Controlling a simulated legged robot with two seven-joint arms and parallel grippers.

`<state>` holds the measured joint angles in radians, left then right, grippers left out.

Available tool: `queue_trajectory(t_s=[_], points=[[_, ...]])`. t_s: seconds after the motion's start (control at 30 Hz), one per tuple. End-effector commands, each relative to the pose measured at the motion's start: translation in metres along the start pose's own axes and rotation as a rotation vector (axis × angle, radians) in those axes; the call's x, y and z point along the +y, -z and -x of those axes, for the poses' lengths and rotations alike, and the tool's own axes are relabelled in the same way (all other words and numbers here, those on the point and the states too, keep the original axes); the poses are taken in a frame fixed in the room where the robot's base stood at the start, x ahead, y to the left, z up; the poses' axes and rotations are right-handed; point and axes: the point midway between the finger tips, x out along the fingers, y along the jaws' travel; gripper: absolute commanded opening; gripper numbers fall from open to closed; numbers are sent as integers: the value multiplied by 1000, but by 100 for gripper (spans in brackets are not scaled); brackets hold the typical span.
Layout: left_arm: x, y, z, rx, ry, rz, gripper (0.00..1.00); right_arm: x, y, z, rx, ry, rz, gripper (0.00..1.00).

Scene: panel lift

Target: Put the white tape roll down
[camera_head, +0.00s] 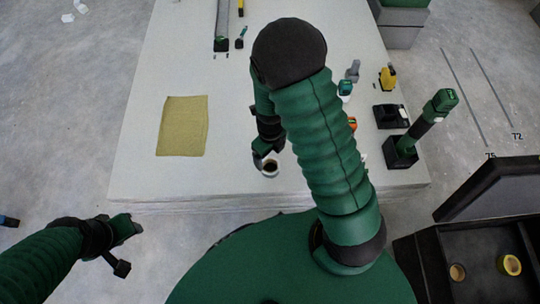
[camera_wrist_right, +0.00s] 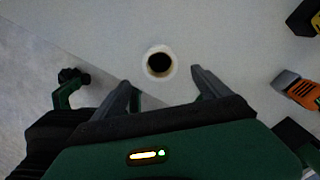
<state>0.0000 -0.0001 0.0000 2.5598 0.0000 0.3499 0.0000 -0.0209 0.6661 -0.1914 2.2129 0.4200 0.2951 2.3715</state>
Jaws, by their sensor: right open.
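The white tape roll (camera_head: 270,168) lies flat on the white panel table near its front edge, its dark hole facing up. In the right wrist view the roll (camera_wrist_right: 159,63) sits just ahead of and between the two fingertips. My right gripper (camera_wrist_right: 163,78) is open, with a finger on either side and visible gaps to the roll. In the head view my right gripper (camera_head: 264,158) is beside the roll, partly hidden by my arm. My left gripper (camera_head: 128,246) hangs off the table at lower left, with nothing visible in it; its jaw state is unclear.
A yellow cloth (camera_head: 182,126) lies on the left of the table (camera_head: 135,150). Several tools, including an orange-grey one (camera_wrist_right: 297,90) and a green-black drill-like tool (camera_head: 425,125), stand at the right. An open dark case (camera_head: 440,262) with two tape rolls is at lower right.

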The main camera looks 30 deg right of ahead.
Motion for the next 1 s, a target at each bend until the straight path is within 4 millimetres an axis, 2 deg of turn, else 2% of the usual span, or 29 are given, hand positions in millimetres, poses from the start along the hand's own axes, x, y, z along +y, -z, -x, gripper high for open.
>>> queue_trajectory(t_s=[0.03, 0.23, 0.37, 0.47, 0.67, 0.8, 0.9, 1.0], points=[[0, 3, 14, 0, 0, 0, 40, 0, 0, 18, -1, 0, 0, 86], [0, 5, 23, 0, 0, 0, 40, 1, 0, 37, -1, -1, 18, 86], [0, 5, 22, 0, 0, 0, 40, 8, -1, 51, -24, -2, 260, 86], [0, 5, 22, -1, 0, 0, 40, 20, -1, 73, -58, 11, 664, 86], [0, 5, 22, 0, 0, 0, 40, 41, 8, 119, -99, 109, 1628, 86], [0, 5, 22, 0, 0, 0, 40, 52, 17, 145, -67, 220, 2272, 86], [0, 5, 22, 0, 0, 0, 40, 56, 23, 157, -17, 285, 2615, 86], [0, 5, 22, 0, 0, 0, 40, 58, 26, 163, 25, 324, 2817, 86]])
